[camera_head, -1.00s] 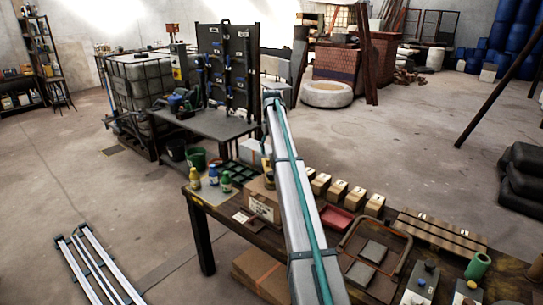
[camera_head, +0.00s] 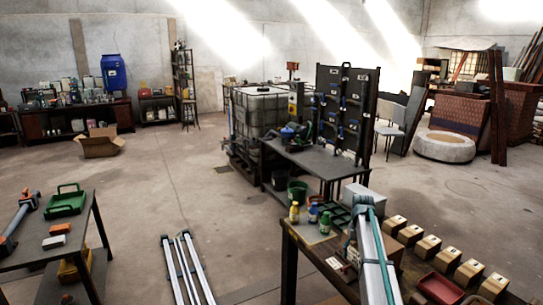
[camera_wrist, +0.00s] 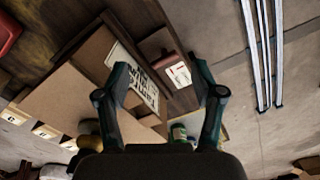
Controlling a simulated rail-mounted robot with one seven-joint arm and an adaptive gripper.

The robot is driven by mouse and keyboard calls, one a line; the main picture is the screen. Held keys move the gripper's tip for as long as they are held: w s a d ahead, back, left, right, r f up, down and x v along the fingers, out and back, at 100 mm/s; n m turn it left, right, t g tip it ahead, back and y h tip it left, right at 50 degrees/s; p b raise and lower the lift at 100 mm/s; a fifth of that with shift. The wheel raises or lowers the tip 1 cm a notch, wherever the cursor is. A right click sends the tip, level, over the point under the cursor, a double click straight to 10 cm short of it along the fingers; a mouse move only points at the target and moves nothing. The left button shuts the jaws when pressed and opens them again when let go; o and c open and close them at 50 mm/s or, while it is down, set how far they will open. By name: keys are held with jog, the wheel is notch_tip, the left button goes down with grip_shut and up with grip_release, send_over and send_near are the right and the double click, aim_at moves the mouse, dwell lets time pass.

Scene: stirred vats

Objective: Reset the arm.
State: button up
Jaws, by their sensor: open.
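My gripper (camera_wrist: 161,72) is open in the wrist view, its two dark fingers spread with nothing held between them. Behind the fingers are a cardboard box with a printed label (camera_wrist: 135,75) and a small red-and-white card (camera_wrist: 179,75) on the wooden bench. My arm (camera_head: 374,255) shows in the head view as a long silver link with a teal stripe, reaching over the bench. The gripper itself is hidden or too small to make out there.
The wooden bench (camera_head: 318,262) carries small bottles (camera_head: 312,212), several small cartons (camera_head: 427,247) and a red tray (camera_head: 440,288). A grey table (camera_head: 310,157) with a dark tool panel stands behind. A green crate (camera_head: 65,200) sits on the left table.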

jog(key=s+a+f, duration=0.6)
jog(key=s, duration=0.6)
jog(key=s+a+f, duration=0.5)
jog(key=s+f, duration=0.2)
jog(key=s, duration=0.6)
jog(key=s+a+f, duration=0.6)
jog(key=s, duration=0.6)
jog(key=s+f+g, duration=0.3)
jog(key=s+f, duration=0.6)
jog(key=s, duration=0.4)
jog(key=s+f+g, duration=0.3)
jog(key=s+f, duration=0.6)
jog(key=s, duration=0.5)
jog(key=shift+s+d+f+n+g, duration=0.2)
jog(key=shift+d+n+g, duration=0.1)
jog(key=shift+g, duration=0.1)
